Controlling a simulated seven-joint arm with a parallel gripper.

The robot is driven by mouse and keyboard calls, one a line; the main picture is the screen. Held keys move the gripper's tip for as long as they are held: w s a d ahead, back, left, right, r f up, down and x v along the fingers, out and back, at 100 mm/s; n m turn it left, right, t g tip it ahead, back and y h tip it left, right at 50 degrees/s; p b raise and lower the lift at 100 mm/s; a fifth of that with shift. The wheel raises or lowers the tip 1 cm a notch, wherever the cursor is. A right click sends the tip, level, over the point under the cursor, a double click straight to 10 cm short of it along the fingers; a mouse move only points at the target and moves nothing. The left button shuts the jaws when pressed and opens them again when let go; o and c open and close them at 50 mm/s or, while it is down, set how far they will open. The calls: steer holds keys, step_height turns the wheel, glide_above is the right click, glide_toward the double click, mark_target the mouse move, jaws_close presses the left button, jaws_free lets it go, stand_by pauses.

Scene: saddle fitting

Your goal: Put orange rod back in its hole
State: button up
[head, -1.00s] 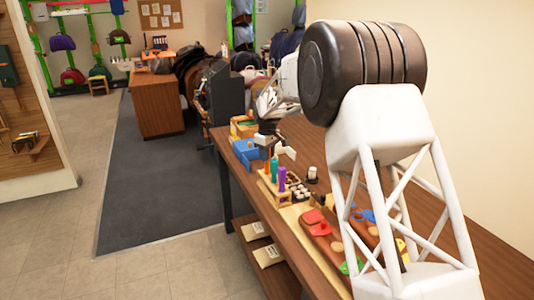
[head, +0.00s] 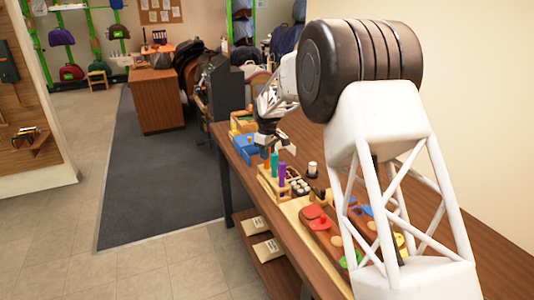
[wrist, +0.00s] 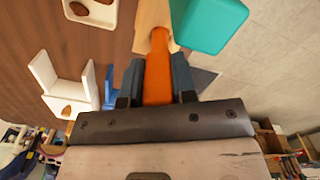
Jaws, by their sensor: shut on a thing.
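The orange rod (wrist: 158,72) is gripped between the two fingers of my gripper (wrist: 157,85) in the wrist view, its far end pointing toward the light wooden rack (wrist: 152,14). In the head view my gripper (head: 268,146) is above the far end of the rack (head: 266,186), and the rod is hard to make out there. A teal rod (head: 274,160) and a purple rod (head: 282,172) stand upright in the rack. The teal one shows large in the wrist view (wrist: 208,22), just right of the orange rod. The rod's hole is not clearly visible.
A blue bin (head: 246,150) is beyond the rack on the bench. A white notched block (wrist: 62,85) and a white tray (wrist: 92,10) are left of my gripper in the wrist view. A board with coloured pieces (head: 322,232) lies nearer. The bench edge is close to the rack's left.

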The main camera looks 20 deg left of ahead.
steer(key=o, duration=0.9)
steer(key=shift+r, duration=0.1)
steer(key=shift+r, duration=3.85)
steer(key=shift+d, duration=0.1)
